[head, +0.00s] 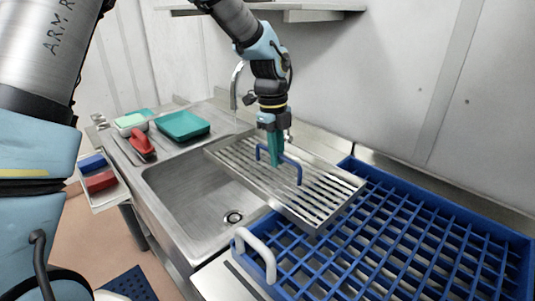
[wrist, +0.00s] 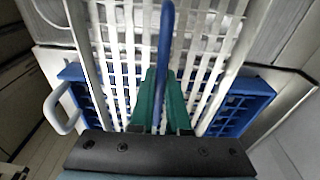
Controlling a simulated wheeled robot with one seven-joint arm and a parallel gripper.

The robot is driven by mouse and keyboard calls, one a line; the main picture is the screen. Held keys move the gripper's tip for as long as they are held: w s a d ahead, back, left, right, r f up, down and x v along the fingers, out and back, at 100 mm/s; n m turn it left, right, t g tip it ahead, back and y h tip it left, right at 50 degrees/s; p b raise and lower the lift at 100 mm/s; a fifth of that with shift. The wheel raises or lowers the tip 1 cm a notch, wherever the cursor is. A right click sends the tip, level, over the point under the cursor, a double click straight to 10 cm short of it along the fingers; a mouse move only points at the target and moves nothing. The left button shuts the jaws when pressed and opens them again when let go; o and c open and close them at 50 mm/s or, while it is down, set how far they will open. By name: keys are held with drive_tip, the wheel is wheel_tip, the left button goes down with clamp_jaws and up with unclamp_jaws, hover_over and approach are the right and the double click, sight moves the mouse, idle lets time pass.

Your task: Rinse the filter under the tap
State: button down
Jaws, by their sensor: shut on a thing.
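The filter (head: 325,192) is a flat metal frame with slats and a blue handle (head: 293,166). It is over the right part of the sink, its near right corner over the edge of the blue rack. My gripper (head: 276,160) has teal fingers shut on the handle from above. In the wrist view, the green fingers (wrist: 162,95) close on the blue handle (wrist: 166,30), with the slats behind. The tap (head: 236,84) is a curved metal spout behind the filter's far left end. I cannot tell whether water runs from it.
The sink basin (head: 180,205) is open and empty at left, with a drain (head: 233,217). A blue grid rack (head: 345,262) with a white handle fills the right. A teal tray (head: 183,125) and red brush-like item (head: 142,144) lie on the left drainboard. A shelf (head: 300,15) hangs above.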

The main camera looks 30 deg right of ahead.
drive_tip(key=shift+s+a+r+p, duration=0.3)
drive_tip(key=shift+s+r+p, duration=0.15)
drive_tip(key=shift+s+r, duration=0.25)
drive_tip(key=shift+s+a+r+p, duration=0.3)
drive_tip(key=shift+s+r+p, duration=0.1)
drive_tip(key=shift+s+r, duration=0.2)
drive_tip(key=shift+s+a+r+p, duration=0.3)
drive_tip(key=shift+s+r+p, duration=0.15)
drive_tip(key=shift+s+r, duration=0.25)
drive_tip(key=shift+s+a, duration=0.1)
drive_tip(key=shift+s, duration=0.2)
drive_tip(key=shift+s, duration=0.15)
